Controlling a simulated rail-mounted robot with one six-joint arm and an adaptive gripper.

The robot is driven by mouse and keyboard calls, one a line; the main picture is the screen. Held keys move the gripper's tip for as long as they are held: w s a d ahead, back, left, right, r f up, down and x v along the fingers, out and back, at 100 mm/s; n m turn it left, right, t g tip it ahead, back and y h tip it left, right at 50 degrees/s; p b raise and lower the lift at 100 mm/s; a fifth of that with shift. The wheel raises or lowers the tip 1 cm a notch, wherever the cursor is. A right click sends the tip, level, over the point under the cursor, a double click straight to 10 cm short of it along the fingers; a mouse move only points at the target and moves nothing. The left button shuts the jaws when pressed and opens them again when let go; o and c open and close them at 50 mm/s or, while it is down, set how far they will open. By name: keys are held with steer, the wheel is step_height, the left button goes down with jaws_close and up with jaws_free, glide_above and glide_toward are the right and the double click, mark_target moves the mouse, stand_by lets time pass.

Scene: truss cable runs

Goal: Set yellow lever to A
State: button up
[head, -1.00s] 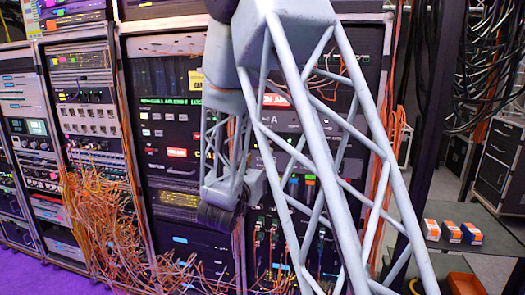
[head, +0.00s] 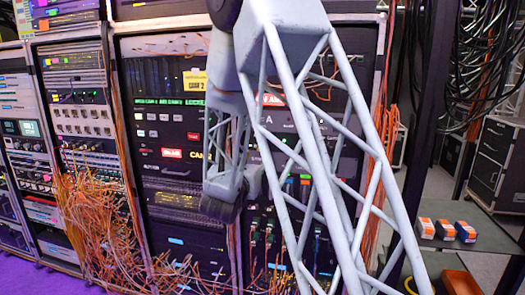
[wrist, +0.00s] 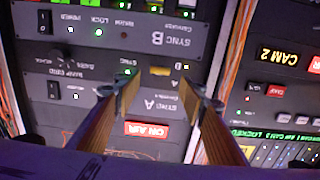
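The yellow lever (wrist: 160,71) is a small flat yellow piece on a dark rack panel in the wrist view, where the lettering appears upside down. My gripper (wrist: 165,88) is open, with its two long fingers reaching toward that panel. The lever shows in the gap between the fingertips, and neither finger visibly grips it. Panels lettered SYNC B (wrist: 170,36) and SYNC A (wrist: 133,106) lie above and below in this picture. The lever's setting is too small to read. In the head view my arm hides the lever and fingers.
A red ON AIR sign (wrist: 147,129) and a CAM 2 label (wrist: 277,57) are close by. Orange cables (head: 95,215) hang in front of the racks. A shelf (head: 490,228) with small boxes stands at the right.

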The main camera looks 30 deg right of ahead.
steer(key=x, duration=1)
steer(key=shift+s, duration=0.1)
steer(key=c, duration=0.9)
steer(key=shift+r+g+p, duration=0.4)
steer(key=shift+g+p, duration=0.1)
steer(key=shift+p, duration=0.5)
steer(key=r+g+y+p, duration=0.1)
steer(key=g+y+p, duration=0.1)
steer(key=p, duration=0.4)
steer(key=shift+s+p, duration=0.1)
steer(key=shift+p, duration=0.25)
steer(key=r+g+y+p, duration=0.1)
steer(key=g+y+p, duration=0.1)
steer(key=p, duration=0.9)
steer(key=shift+r, duration=0.25)
steer(key=g+p, duration=0.1)
steer(key=p, duration=0.3)
steer(key=shift+r+y, duration=0.2)
steer(key=shift+y, duration=0.2)
steer(key=shift+w+y+p, duration=0.2)
steer(key=shift+y+p, duration=0.1)
steer(key=shift+p, duration=0.6)
